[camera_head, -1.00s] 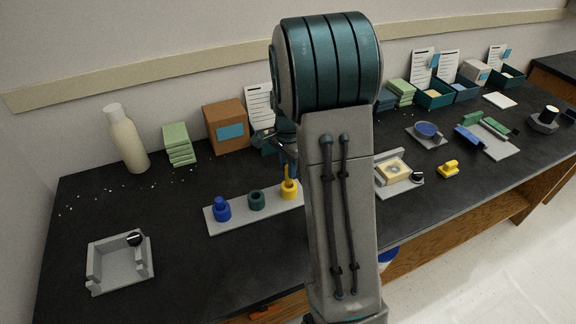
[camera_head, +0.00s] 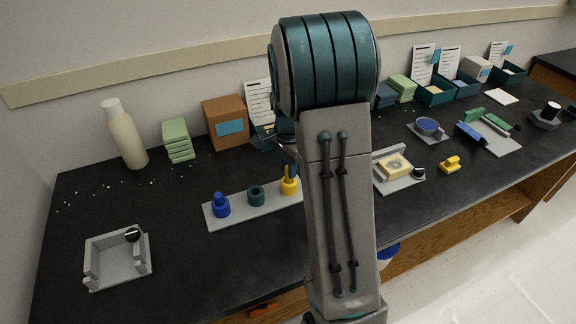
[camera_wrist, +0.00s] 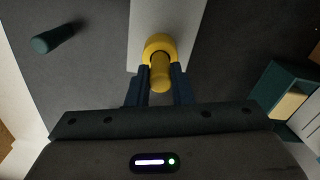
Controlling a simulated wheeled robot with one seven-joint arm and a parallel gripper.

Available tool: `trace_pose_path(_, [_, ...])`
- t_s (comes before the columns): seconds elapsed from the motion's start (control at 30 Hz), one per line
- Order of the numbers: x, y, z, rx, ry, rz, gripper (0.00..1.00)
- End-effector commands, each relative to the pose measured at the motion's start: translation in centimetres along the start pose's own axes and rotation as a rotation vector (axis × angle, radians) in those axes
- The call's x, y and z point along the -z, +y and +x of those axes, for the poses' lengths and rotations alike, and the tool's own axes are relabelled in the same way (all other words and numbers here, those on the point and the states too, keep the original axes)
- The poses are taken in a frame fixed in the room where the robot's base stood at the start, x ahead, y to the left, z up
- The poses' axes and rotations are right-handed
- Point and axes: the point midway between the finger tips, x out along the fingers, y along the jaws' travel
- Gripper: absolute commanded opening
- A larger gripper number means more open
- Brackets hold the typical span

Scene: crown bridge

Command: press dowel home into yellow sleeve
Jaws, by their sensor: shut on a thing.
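The yellow sleeve (camera_head: 290,187) stands at the right end of a pale grey plate. In the wrist view the yellow sleeve (camera_wrist: 160,43) is a ring around the far end of the yellow dowel (camera_wrist: 160,76). The dowel also shows upright over the sleeve in the head view (camera_head: 288,171). My gripper (camera_wrist: 160,84) is shut on the dowel, with one dark blue finger on each side. My arm hides part of the gripper in the head view. How deep the dowel sits in the sleeve cannot be told.
The grey plate (camera_head: 238,213) also bears a blue sleeve (camera_head: 221,207) with a blue peg in it and an empty dark green sleeve (camera_head: 256,196). A green dowel (camera_wrist: 55,37) lies on the bench. A cardboard box (camera_head: 226,125) and a bottle (camera_head: 124,137) stand behind.

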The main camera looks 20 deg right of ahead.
Motion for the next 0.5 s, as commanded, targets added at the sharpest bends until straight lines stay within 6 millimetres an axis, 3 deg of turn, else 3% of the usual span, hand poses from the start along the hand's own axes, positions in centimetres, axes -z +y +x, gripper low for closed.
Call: trace_pose_path(0.5, [0.0,0.0,1.4,0.000,0.000,0.000,0.00])
